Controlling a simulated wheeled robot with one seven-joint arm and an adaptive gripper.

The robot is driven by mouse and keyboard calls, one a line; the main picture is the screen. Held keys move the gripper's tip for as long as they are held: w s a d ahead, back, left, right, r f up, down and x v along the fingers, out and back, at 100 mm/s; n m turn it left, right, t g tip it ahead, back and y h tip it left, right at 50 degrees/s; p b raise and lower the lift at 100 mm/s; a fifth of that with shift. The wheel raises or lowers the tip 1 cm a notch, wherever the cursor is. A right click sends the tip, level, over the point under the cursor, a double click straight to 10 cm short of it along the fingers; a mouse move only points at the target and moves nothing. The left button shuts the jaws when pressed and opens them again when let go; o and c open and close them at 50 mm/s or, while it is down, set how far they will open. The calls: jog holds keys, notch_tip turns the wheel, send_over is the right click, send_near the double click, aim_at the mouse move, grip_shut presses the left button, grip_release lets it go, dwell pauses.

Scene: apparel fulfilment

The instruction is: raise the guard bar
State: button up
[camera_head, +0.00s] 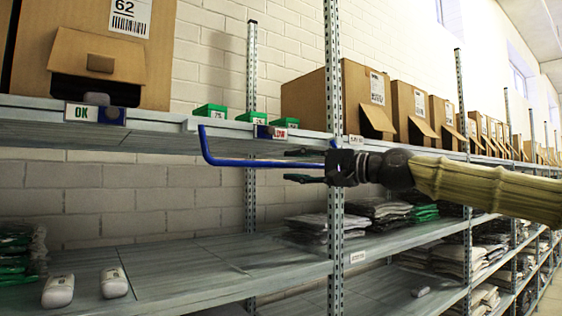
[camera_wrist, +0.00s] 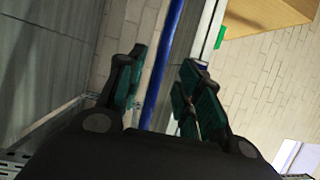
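The guard bar (camera_head: 260,164) is a thin blue bar along the front of the upper shelf, just below its edge. Its left end bends up to the shelf lip; its right part runs to my gripper. My gripper (camera_head: 305,165) comes in from the right, with one finger above the bar and one below. In the wrist view the blue bar (camera_wrist: 162,75) passes between the dark green finger pads of my gripper (camera_wrist: 160,88). Gaps show on both sides, so the fingers are open around the bar and not closed on it. The bar's right end is hidden behind the gripper.
The upper shelf (camera_head: 160,138) holds cardboard boxes (camera_head: 100,50) and small green bins (camera_head: 210,110). The lower shelf (camera_head: 190,272) has two white devices (camera_head: 58,291) and folded bagged garments (camera_head: 315,225). A perforated post (camera_head: 335,235) stands just below my gripper.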

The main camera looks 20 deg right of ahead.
aim_at(283, 165)
jog(key=shift+p+x, duration=0.9)
jog(key=shift+x, duration=1.55)
jog(key=shift+c, duration=0.3)
grip_shut()
